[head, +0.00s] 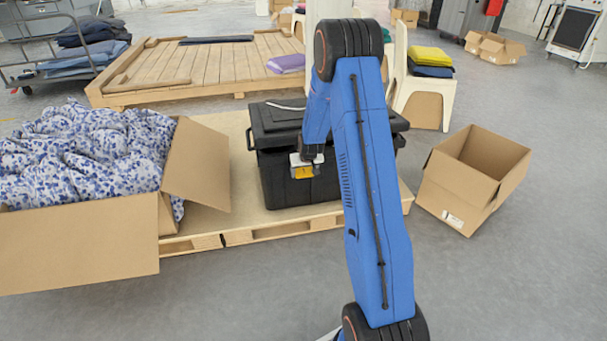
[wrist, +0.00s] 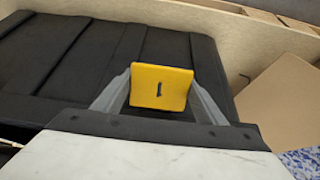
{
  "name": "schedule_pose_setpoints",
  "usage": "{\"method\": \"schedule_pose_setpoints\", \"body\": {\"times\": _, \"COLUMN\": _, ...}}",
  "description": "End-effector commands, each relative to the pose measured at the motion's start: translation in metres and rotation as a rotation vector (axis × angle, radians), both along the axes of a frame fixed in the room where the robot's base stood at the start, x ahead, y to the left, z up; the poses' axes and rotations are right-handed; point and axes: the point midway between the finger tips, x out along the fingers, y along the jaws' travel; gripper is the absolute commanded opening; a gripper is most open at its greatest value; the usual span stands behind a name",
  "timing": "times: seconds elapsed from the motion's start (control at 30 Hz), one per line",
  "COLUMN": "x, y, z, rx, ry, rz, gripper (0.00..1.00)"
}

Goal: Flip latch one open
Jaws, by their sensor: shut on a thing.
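A black lidded box (head: 285,170) stands on a wooden pallet in the head view. Its dark ribbed surface (wrist: 45,55) fills the left and middle of the wrist view. A yellow latch marked 1 (head: 304,172) is on the front of the box. It also shows in the wrist view (wrist: 162,86), upright between the grey fingers. My gripper (wrist: 160,95) is shut on this latch, with one finger at each side edge. My blue arm covers the right part of the box front in the head view, so anything there is hidden.
An open carton (head: 75,250) with blue-patterned fabric stands left of the box, its flap (head: 196,165) close by. An empty carton (head: 450,195) stands on the floor at right. The pallet (head: 290,228) runs under the box. The grey floor in front is clear.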

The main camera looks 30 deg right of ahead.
Motion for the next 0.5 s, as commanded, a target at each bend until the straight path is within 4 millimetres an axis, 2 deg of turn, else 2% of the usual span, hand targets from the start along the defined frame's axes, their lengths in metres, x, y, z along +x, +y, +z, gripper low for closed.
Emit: {"method": "schedule_pose_setpoints", "body": {"times": 0.5, "x": 0.0035, "y": -0.0005, "z": 0.0105, "rx": 0.073, "ry": 0.238, "rz": 0.001, "gripper": 0.43}}
